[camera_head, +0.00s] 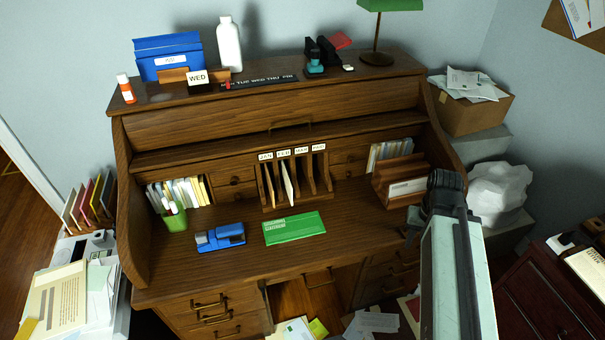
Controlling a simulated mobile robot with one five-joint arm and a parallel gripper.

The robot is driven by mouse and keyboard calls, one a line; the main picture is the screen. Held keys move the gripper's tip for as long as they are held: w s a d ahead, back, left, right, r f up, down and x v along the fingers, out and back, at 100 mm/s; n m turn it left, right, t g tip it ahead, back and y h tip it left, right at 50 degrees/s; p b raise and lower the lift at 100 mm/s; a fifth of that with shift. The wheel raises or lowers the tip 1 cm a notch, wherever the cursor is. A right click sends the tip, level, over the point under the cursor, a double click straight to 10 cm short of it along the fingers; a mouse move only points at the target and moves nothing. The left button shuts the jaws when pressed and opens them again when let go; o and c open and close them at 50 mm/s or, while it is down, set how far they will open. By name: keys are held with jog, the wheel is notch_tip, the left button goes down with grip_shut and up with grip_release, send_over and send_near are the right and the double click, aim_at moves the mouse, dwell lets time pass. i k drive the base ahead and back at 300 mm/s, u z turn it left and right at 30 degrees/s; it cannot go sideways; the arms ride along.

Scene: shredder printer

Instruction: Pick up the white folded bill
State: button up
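A white paper (407,187) stands in the stepped wooden letter holder (397,168) on the right of the desktop. Another white paper (287,184) stands tilted in the middle slotted sorter. I cannot tell which of these, if either, is the white folded bill. My gripper (432,205) is dark and hangs over the right part of the desk, close to the letter holder in the picture. My pale arm link covers part of the desk's right side. The fingertips are not clear, so I cannot tell whether they are open or hold anything.
The wooden roll-top desk (200,262) fills the middle. A green checkbook-like folder (294,228), a blue device (220,237) and a green cup (174,217) sit on it. A cardboard box (470,112) and a white bag (498,190) stand at right. Loose papers lie below.

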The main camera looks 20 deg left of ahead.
aim_at(416, 185)
jog(key=z, duration=0.5)
jog(key=i, duration=1.1)
jog(key=u, duration=3.25)
